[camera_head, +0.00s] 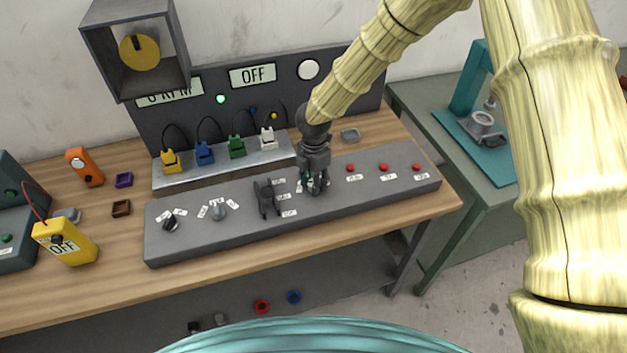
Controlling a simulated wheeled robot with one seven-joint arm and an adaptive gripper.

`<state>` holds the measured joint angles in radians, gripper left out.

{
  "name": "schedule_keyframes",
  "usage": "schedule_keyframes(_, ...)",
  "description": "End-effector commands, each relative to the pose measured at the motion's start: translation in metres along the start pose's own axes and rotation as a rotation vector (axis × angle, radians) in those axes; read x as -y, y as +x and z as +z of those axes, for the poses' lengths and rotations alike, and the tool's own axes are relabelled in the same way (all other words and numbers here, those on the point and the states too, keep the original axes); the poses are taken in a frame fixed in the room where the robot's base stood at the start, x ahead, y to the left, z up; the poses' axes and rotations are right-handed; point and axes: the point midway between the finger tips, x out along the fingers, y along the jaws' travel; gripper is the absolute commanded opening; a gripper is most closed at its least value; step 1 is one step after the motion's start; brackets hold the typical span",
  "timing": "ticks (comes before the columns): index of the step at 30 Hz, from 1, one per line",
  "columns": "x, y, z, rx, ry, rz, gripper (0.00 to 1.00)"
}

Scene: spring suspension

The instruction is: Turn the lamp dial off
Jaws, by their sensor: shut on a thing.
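A long grey control panel (340,198) lies on the wooden bench. My gripper (313,188) points down onto its middle and is shut on a small dial there. The fingers hide nearly all of the dial, so its angle cannot be seen. Small white labels beside it are too small to read. A round white lamp (308,69) sits on the dark back board, beside a sign (252,75) reading OFF.
Left of my gripper stand a black switch (266,198), a grey knob (218,212) and a black knob (170,223). Red buttons (384,167) lie to the right. Coloured plugs with cables (236,147) stand behind. A yellow meter (66,243) is at the left.

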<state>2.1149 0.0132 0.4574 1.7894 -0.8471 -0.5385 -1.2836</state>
Motion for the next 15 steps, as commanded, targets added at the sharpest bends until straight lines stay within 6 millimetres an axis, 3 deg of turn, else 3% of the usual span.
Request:
schedule_keyframes(1,-0.0012,-0.0015,0.0012,0.001,0.0,0.003,0.09)
schedule_keyframes(2,-0.0012,-0.0014,0.0011,0.001,0.001,0.003,0.38)
schedule_keyframes(5,-0.0009,-0.0011,0.0008,0.001,0.001,0.002,0.54)
schedule_keyframes(15,-0.0005,-0.0018,0.0002,0.0,0.001,0.001,0.54)
